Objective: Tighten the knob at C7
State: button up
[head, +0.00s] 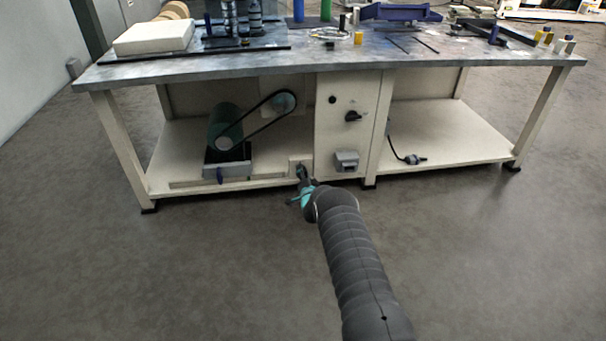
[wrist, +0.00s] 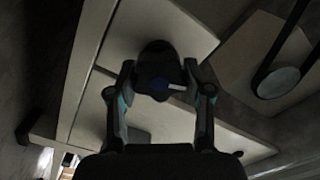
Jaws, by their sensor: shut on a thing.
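In the head view my gripper (head: 303,184) reaches a small cream plate (head: 295,163) low at the front of the bench, left of the control panel. The knob itself is mostly hidden there behind the gripper. I can read no C7 label in either view.
The cream control panel (head: 331,137) has a black rotary switch (head: 353,116) and a grey box (head: 346,160). A green motor (head: 224,125) with a black belt (head: 258,122) stands on the lower shelf to the left. The floor in front of the bench is clear.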

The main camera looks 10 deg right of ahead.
jog(key=shift+s+f+m, duration=0.1)
jog(key=shift+f+m, duration=0.05)
jog(key=shift+m, duration=0.65)
jog(key=shift+f+m, duration=0.15)
jog(key=shift+m, duration=0.65)
jog(key=o, duration=1.1)
jog(key=shift+o, duration=0.4)
jog(key=shift+r, duration=0.1)
jog(key=s, duration=1.2)
